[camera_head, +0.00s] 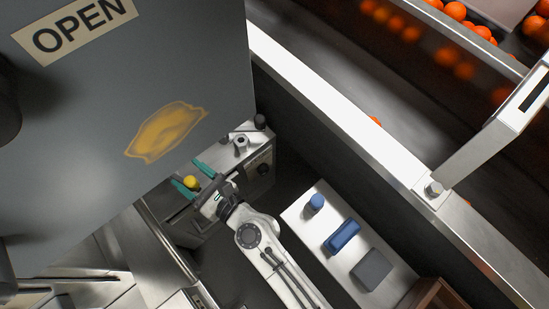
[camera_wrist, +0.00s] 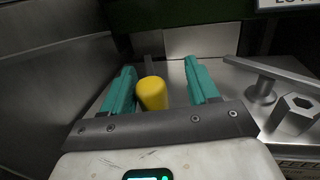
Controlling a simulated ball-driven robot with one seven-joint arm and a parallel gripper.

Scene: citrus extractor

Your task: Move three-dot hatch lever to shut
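A yellow rounded knob (camera_head: 191,183) stands on a metal housing beside the edge of a large grey panel; it also shows in the wrist view (camera_wrist: 152,93). It looks like a lever's handle, but no three-dot mark is visible. My gripper (camera_head: 189,177) has teal fingers, one on each side of the knob. In the wrist view my gripper (camera_wrist: 160,70) is open, with the knob between the fingers, nearer the left one, and a clear gap to the right one. Whether the left finger touches it I cannot tell.
The grey panel (camera_head: 130,90) with an OPEN sign (camera_head: 75,30) hangs over the left. A metal bar on a post (camera_wrist: 262,90) and a hex nut (camera_wrist: 297,112) stand right of the fingers. A white shelf (camera_head: 300,212) holds blue and grey items. Oranges (camera_head: 455,12) lie in a trough.

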